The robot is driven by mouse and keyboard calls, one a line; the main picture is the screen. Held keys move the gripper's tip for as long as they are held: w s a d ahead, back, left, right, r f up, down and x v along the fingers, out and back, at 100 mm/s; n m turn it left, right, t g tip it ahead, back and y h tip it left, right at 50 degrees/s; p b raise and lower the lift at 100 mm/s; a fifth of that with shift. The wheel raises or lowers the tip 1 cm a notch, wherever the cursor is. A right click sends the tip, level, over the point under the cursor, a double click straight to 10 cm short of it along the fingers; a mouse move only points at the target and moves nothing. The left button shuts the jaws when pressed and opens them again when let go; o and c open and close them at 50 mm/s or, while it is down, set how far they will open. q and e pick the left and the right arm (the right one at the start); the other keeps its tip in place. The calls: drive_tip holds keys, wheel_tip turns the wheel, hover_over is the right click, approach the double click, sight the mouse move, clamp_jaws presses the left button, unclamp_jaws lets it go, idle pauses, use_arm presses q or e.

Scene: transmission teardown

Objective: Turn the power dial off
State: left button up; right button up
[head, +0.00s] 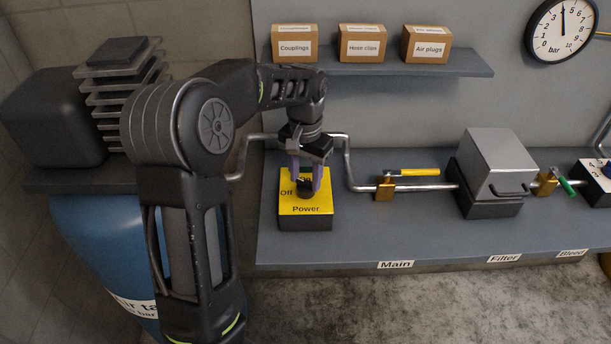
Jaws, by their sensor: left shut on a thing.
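The power dial (304,187) is a small black knob on top of a yellow box (306,209) labelled "Power", with "Off" printed at its left. Another label behind the dial is mostly hidden by my gripper. My left gripper (305,181) points down over the box, its purple fingers on either side of the dial and shut on it. The dial's exact pointing direction is hard to tell. My right gripper is not in view.
A pipe runs right from behind the box to a yellow-handled valve (412,172), a grey filter box (497,163) and a green-handled valve (566,187). A shelf (470,63) with cartons is above. A gauge (562,30) reads near mid-scale. A blue tank (100,235) stands left.

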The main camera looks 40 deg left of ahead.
sight(306, 181)
use_arm(q)
drive_tip(key=n, duration=0.6)
drive_tip(key=shift+n, duration=0.3)
idle(0.4)
drive_tip(key=o, duration=1.4)
wheel_tip(306, 181, up, 8)
drive_tip(key=shift+f+b, duration=0.1)
drive_tip(key=shift+b, duration=0.35)
